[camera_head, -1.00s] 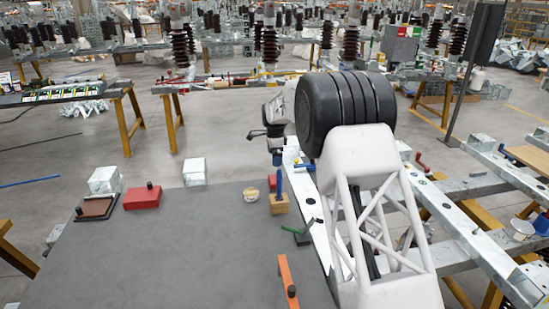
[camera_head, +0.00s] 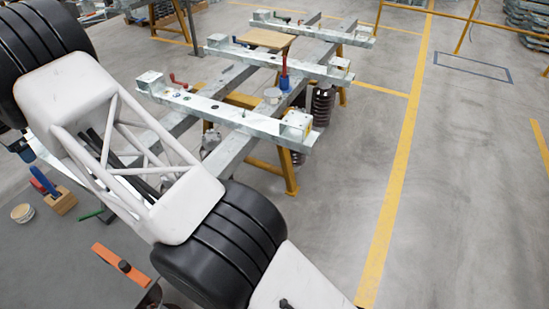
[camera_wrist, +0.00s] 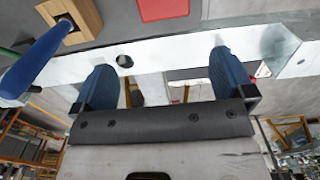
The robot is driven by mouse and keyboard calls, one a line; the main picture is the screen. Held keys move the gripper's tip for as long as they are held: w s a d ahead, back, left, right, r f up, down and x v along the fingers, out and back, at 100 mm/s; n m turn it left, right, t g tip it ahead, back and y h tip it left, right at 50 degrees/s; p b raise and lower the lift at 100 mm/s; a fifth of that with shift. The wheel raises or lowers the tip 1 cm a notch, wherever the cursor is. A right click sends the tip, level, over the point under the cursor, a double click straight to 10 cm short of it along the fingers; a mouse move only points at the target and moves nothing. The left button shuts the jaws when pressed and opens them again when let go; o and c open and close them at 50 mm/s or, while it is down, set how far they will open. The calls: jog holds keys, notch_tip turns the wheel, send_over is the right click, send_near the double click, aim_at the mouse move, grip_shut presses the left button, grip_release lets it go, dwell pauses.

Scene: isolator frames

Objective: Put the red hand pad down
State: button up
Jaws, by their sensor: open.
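My gripper (camera_wrist: 161,85) shows in the wrist view with its two blue fingers spread wide apart. No red pad is held between them. A flat red piece (camera_wrist: 163,9), which may be the red hand pad, lies on the grey tabletop at the top edge of the wrist view. It is cut off by the frame and apart from the fingers.
A wooden block (camera_head: 61,201) stands on the grey table (camera_head: 60,245) beside a round tub (camera_head: 22,213); a blue handle (camera_wrist: 40,55) is near it in the wrist view. An orange bar (camera_head: 119,262) lies nearer. Metal beams (camera_head: 240,115) on yellow trestles lie beyond. Floor on the right is clear.

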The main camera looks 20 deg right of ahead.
jog(key=d+r+n, duration=0.1)
jog(key=d+r, duration=0.7)
jog(key=d, duration=0.4)
jog(key=d+r+n, duration=0.1)
jog(key=d+r, duration=0.6)
jog(key=d, duration=0.5)
jog(key=s+d+r+n, duration=0.1)
jog(key=s+d+r, duration=0.2)
jog(key=d, duration=0.5)
jog(key=s+d+r+t, duration=0.1)
jog(key=s+d+r, duration=0.25)
jog(key=d, duration=0.45)
jog(key=s+d+r+n, duration=0.1)
jog(key=s+d+r, duration=0.25)
jog(key=d, duration=0.45)
jog(key=s+d+r+n+t, duration=0.1)
jog(key=s+d+n, duration=0.1)
jog(key=s+d, duration=1.6)
jog(key=s+d+f+n, duration=0.1)
jog(key=s+d+f, duration=0.1)
jog(key=s, duration=0.5)
jog(key=s+d+f, duration=0.3)
jog(key=s+d, duration=0.2)
jog(key=s, duration=0.2)
jog(key=s+d+f+n, duration=0.1)
jog(key=s+d+f, duration=0.1)
jog(key=s, duration=0.5)
jog(key=shift+s+d+f+n+t, duration=0.2)
jog(key=shift+d+n+t, duration=0.1)
jog(key=shift+d, duration=0.55)
